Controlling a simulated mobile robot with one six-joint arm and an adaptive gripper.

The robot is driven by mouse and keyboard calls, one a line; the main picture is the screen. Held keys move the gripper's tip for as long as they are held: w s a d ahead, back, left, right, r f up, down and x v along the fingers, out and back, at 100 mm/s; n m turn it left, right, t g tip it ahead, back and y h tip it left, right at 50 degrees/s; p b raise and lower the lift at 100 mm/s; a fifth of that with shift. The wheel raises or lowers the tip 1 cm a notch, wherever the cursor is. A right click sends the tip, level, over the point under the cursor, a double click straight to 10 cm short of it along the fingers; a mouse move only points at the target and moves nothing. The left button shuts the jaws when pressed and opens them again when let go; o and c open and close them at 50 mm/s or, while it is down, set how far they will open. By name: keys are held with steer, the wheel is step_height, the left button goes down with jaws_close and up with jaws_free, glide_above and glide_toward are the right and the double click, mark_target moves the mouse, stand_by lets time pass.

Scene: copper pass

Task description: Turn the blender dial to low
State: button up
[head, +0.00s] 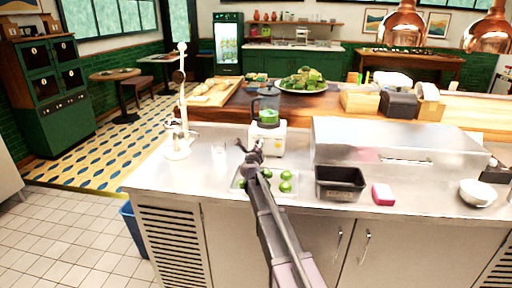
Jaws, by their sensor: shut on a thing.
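The blender (275,137) stands on the steel counter, with a cream base and a clear jug (266,104) holding something green. My gripper (249,150) is at the lower front of the blender base, reaching in from the front of the counter. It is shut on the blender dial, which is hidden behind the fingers. The dial's setting cannot be read at this size.
Several green limes (286,187) lie on a tray in front of the blender. A black bin (340,184), a pink-and-white sponge (383,194) and a white bowl (478,192) sit to the right. A clear glass (218,151) and a pale stand (178,148) are left.

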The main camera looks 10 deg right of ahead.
steer(key=shift+w+a+n, duration=0.1)
steer(key=shift+w+n, duration=0.05)
steer(key=shift+n, duration=0.65)
steer(key=o, duration=1.1)
steer(key=shift+o, duration=0.2)
steer(key=shift+s, duration=0.25)
steer(key=shift+v, duration=3.6)
